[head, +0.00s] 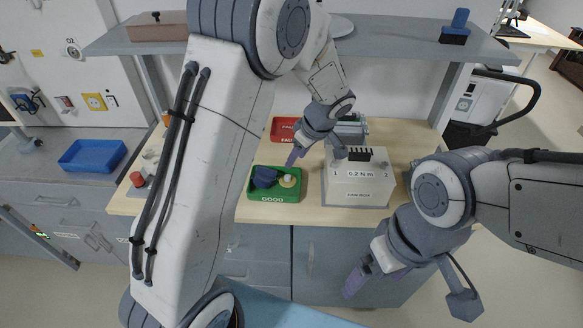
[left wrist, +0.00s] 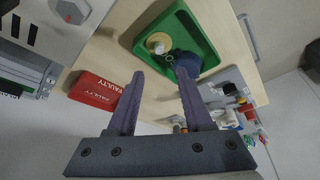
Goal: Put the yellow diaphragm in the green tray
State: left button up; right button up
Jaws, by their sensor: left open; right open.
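A pale yellow disc with a whitish centre, the yellow diaphragm (head: 288,181), lies inside the green tray (head: 275,197) marked GOOD. It also shows in the left wrist view (left wrist: 158,43), inside the green tray (left wrist: 206,45) there. A dark blue part (head: 264,176) lies beside it in the tray and shows in the wrist view too (left wrist: 186,64). My left gripper (head: 316,160) is open and empty, above the bench near the tray; its spread fingers (left wrist: 160,74) point towards the disc, apart from it. My right gripper (head: 408,294) is open and empty in front of the bench.
A red tray (head: 283,129) marked FAULTY stands behind the green one. A white box (head: 357,182) marked 0.2 N m stands right of the green tray. A grey shelf (head: 390,45) spans above the bench. A blue tray (head: 92,155) sits on the left counter. My left arm hides the bench's left part.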

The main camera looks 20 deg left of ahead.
pick_arm(q)
jog(key=s+d+r+m+h, duration=0.1)
jog(key=s+d+r+m, duration=0.35)
jog(key=s, duration=0.25)
jog(key=s+d+r+m+h, duration=0.1)
jog(key=s+d+r+m, duration=0.2)
jog(key=s+d+m, duration=0.35)
jog(key=s+d+m+g+h, duration=0.1)
jog(key=s+m+h, duration=0.2)
jog(key=s+m, duration=0.6)
jog(key=s, duration=0.7)
jog(key=shift+d+f+m+g, duration=0.2)
jog(key=shift+f+m+g, duration=0.1)
jog(key=shift+m, duration=0.1)
